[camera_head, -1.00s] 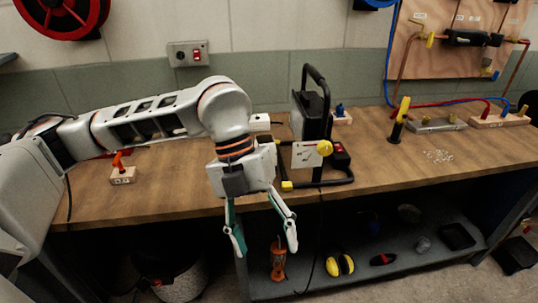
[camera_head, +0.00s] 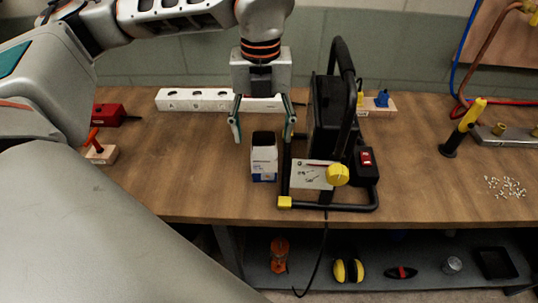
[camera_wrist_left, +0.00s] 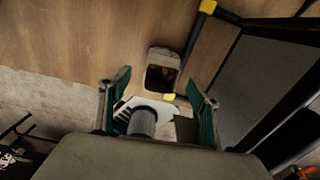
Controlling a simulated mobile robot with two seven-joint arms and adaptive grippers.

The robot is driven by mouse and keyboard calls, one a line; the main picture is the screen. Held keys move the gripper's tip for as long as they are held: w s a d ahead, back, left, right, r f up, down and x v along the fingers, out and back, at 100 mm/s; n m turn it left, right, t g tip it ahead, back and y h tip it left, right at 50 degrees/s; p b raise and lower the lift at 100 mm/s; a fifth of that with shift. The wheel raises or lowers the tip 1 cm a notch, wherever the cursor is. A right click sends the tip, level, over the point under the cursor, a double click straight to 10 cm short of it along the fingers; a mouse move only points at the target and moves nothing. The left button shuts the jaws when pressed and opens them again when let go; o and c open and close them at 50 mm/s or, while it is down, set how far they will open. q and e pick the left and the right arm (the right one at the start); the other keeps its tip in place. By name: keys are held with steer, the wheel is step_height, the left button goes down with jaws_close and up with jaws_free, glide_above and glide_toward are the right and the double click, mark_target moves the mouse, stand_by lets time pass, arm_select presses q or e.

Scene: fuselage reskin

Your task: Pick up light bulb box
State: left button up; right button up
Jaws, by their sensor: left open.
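The light bulb box (camera_head: 264,163) is a small white carton with a dark top and a blue band near its base. It stands upright on the workbench, just left of the black work lamp. My left gripper (camera_head: 262,132) points down with its fingers spread. In the head view its tips appear just above and either side of the box, with nothing between them. In the left wrist view the box (camera_wrist_left: 151,70) shows its pale rim and dark top, ahead of the open fingers (camera_wrist_left: 157,88). My right gripper is not in view.
The black work lamp (camera_head: 326,115) with its tubular frame stands close to the box's right side. A white power strip (camera_head: 200,99) lies behind. The bench (camera_head: 190,170) is clear left of the box. A yellow-handled tool (camera_head: 464,127) stands at right.

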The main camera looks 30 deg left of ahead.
mark_target(264, 151)
arm_select(q)
steer(key=shift+s+f, duration=0.1)
steer(key=shift+f, duration=0.45)
steer(key=shift+d+f, duration=0.1)
steer(key=shift+f, duration=2.5)
steer(key=c, duration=1.2)
